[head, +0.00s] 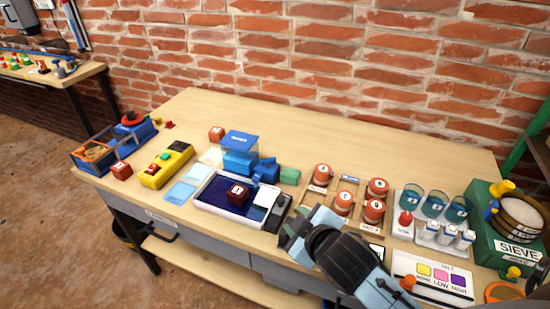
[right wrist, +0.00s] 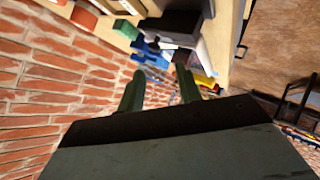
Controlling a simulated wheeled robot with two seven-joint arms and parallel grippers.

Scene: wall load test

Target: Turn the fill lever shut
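I cannot tell for sure which part is the fill lever. A yellow piece with a blue handle (head: 491,209) sits on the left side of the green sieve unit (head: 485,238) at the right end of the bench, beside its round bowl (head: 521,213). My right gripper (head: 290,236) is over the bench's front part, just right of the white-rimmed tray and well left of the sieve unit. In the right wrist view its two fingers (right wrist: 160,86) stand apart with nothing between them. My left gripper is not in view.
The white-rimmed tray (head: 253,217) holds a red numbered cube (head: 238,194). Blue blocks (head: 240,160) stand behind it. The bench's back strip (head: 330,137) is clear.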

